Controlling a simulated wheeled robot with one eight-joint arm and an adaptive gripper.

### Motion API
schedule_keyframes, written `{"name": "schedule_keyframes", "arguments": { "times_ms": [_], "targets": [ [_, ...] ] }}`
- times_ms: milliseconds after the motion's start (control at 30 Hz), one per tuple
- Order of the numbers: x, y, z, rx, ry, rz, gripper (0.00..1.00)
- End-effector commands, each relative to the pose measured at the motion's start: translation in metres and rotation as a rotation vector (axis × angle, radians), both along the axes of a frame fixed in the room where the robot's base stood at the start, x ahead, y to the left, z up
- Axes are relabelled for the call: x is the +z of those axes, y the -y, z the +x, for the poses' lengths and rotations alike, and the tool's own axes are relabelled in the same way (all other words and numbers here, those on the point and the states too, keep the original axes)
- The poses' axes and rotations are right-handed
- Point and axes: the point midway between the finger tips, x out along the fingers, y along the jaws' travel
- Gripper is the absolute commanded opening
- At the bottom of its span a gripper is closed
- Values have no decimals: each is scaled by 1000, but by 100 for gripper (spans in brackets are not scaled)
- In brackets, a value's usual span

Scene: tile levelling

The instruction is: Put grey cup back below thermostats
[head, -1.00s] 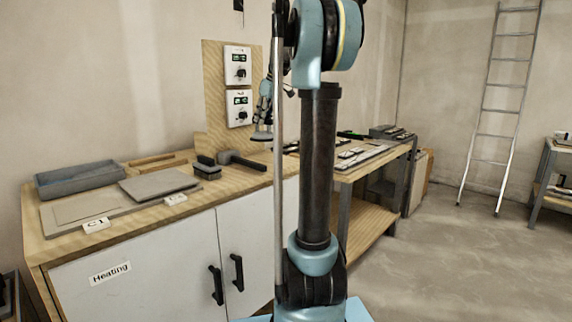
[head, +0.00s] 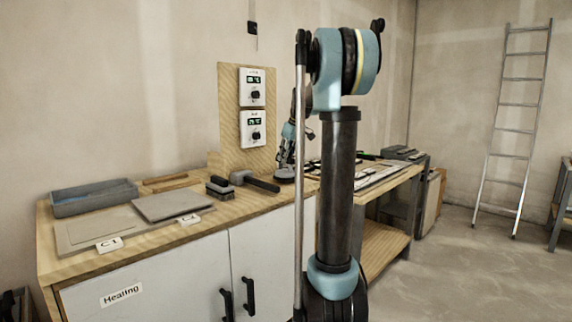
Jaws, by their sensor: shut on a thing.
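The two white thermostats, an upper one (head: 252,87) and a lower one (head: 253,128), sit one above the other on a wooden backboard. My gripper (head: 286,164) is right of the board's foot and points down, small in view and partly hidden by its own links. It is shut on the grey cup (head: 285,176), a dark round disc low over the wooden bench top. The cup is to the right of the thermostats, close to the end of a mallet's handle. I cannot tell whether the cup touches the bench.
A mallet (head: 240,177) and a dark block (head: 219,187) lie below the thermostats. Left are grey tiles (head: 172,205), a grey tray (head: 95,197) and white labels. A second bench (head: 388,180) with tools stands right. My arm column blocks part of the view.

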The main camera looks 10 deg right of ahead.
Motion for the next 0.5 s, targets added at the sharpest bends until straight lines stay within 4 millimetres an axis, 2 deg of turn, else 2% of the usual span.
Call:
{"name": "schedule_keyframes", "arguments": {
  "times_ms": [100, 167, 500],
  "targets": [
    [-16, 0, 0, 0, 0, 0, 0],
    [-20, 0, 0, 0, 0, 0, 0],
    [-23, 0, 0, 0, 0, 0, 0]
  ]
}}
